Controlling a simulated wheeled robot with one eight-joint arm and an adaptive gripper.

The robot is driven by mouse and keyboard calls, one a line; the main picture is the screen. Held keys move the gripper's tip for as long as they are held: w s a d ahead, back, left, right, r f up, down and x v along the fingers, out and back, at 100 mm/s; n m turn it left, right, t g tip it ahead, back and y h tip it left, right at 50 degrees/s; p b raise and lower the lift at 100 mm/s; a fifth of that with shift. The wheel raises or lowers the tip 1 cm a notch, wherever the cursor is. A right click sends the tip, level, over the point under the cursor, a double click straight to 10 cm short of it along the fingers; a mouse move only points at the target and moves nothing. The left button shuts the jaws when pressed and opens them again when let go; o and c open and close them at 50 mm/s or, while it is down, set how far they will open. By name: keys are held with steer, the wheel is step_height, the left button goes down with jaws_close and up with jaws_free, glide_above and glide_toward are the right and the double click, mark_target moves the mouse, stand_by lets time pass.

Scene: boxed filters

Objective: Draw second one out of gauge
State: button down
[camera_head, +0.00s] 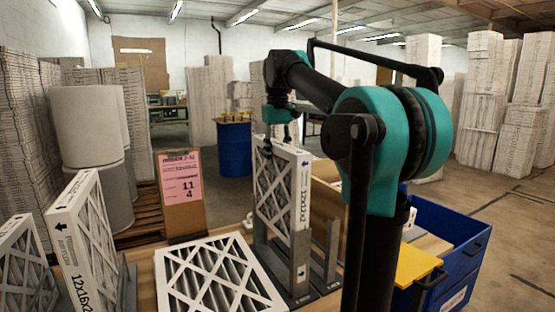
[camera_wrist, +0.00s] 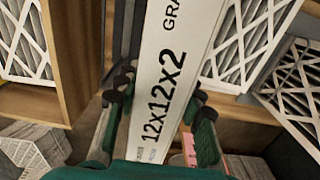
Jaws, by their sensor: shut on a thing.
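A white-framed pleated filter (camera_head: 302,200) marked 12x12x2 stands upright at the grey gauge (camera_head: 330,255), which has upright plates and slots. My gripper (camera_head: 267,148) is at the filter's top edge, with its fingers on either side. In the wrist view my gripper (camera_wrist: 162,100) is shut on this filter (camera_wrist: 165,75), whose printed edge runs between the fingers. I cannot tell whether the filter's lower edge rests in the slot or is raised. A slot of the gauge to its right looks empty.
Another filter (camera_head: 215,275) lies flat on the table. A 12x16 filter (camera_head: 88,235) and a smaller one (camera_head: 22,262) stand at left. A pink sign (camera_head: 183,180) stands behind. A blue bin (camera_head: 450,250) with a yellow piece (camera_head: 415,265) is at right.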

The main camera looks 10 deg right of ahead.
steer(key=shift+r, duration=0.1)
steer(key=shift+r, duration=3.9)
steer(key=shift+r, duration=1.1)
step_height(320, 180, up, 9)
steer(key=shift+s, duration=0.1)
